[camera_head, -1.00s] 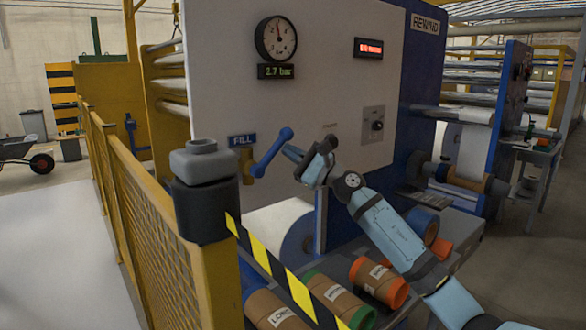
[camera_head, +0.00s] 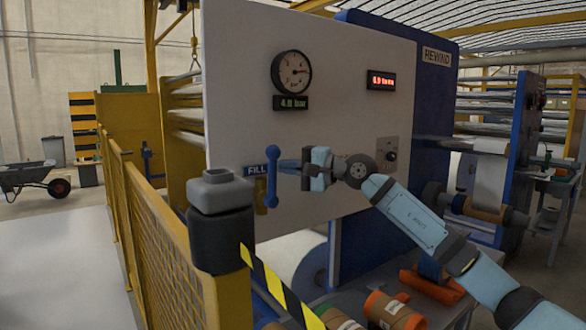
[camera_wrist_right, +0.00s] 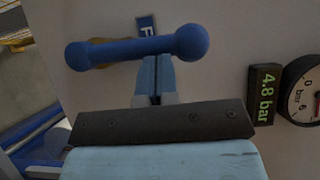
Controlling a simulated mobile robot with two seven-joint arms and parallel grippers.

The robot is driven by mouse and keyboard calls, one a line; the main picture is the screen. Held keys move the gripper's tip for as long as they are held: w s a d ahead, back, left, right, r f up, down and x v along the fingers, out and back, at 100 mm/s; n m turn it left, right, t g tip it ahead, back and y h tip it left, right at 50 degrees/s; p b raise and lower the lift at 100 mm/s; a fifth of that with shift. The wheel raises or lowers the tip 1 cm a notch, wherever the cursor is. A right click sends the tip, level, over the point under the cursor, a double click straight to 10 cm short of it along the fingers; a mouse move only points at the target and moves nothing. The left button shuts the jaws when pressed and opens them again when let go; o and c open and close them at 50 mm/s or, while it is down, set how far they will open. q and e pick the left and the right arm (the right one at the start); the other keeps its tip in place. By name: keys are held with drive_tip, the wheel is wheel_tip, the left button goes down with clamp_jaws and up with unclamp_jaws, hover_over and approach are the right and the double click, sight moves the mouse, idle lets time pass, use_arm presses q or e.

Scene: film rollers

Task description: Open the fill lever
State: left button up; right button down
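The blue fill lever (camera_head: 272,178), a bar with rounded ends, stands close to upright beside the blue FILL sign (camera_head: 255,170) on the white panel. In the right wrist view the lever (camera_wrist_right: 130,49) lies across the picture just beyond my fingertips. My right gripper (camera_head: 286,165) is at the lever's right side. Its two fingers (camera_wrist_right: 155,72) are pressed together with only a thin line between them; they seem to touch the bar rather than grip around it. The round gauge (camera_head: 292,73) has a green readout of 4.8 bar. My left gripper is not in view.
A yellow mesh fence (camera_head: 160,230) with a dark post cap (camera_head: 221,225) stands in front at the left. Film rolls (camera_head: 390,310) lie low in front of the panel. A control knob (camera_head: 390,155) is on the panel behind my right arm.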

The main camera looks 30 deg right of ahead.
drive_tip(key=shift+a, duration=0.2)
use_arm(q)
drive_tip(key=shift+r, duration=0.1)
use_arm(e)
drive_tip(key=shift+n, duration=0.3)
